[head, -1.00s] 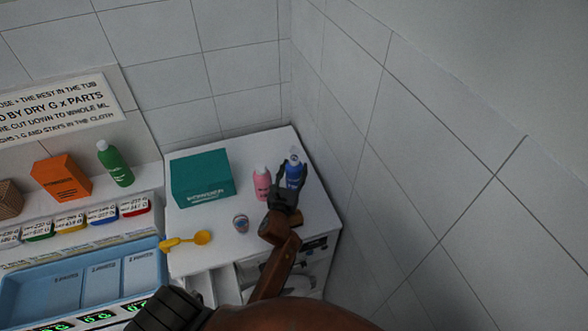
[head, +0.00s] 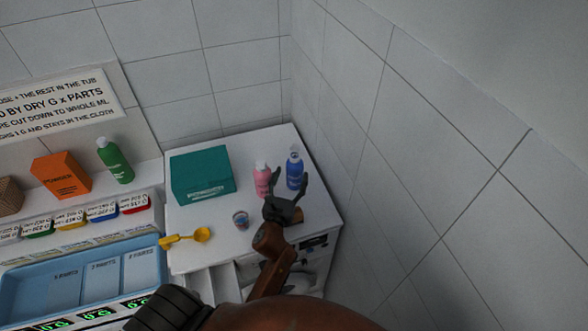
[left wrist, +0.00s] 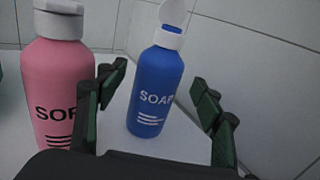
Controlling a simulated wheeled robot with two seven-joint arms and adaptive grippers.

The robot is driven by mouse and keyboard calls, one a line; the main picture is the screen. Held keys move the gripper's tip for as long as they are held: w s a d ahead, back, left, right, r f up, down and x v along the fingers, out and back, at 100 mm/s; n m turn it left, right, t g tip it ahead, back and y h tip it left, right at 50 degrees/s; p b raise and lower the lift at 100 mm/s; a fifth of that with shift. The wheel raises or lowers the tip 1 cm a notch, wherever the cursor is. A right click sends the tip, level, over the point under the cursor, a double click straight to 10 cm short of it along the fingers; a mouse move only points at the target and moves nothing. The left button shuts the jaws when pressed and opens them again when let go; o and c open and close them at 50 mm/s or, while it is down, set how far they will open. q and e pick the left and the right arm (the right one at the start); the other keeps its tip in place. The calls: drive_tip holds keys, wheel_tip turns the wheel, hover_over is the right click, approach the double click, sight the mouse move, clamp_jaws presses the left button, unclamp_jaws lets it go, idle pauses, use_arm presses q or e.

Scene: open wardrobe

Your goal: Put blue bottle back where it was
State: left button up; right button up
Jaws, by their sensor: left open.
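The blue bottle (head: 295,171), with a white cap, stands upright on the white top of the machine (head: 200,255), near its back right edge. In the left wrist view the blue bottle (left wrist: 156,90) reads SOAP and its cap appears flipped open. My left gripper (head: 288,182) is open, in front of the blue bottle and apart from it. Its fingers also show in the left wrist view (left wrist: 160,95), with the bottle beyond them and nothing between. The right gripper cannot be made out.
A pink bottle (head: 262,179) stands just left of the blue one. A teal box (head: 202,175), a small cup (head: 240,219) and a yellow scoop (head: 201,235) share the white top. The tiled wall (head: 350,150) is close on the right.

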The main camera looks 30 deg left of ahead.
use_arm(q)
drive_tip(key=b+v, duration=0.1)
drive_tip(key=v, duration=0.5)
drive_tip(key=shift+s, duration=0.35)
drive_tip(key=shift+d, duration=0.1)
idle(1.4)
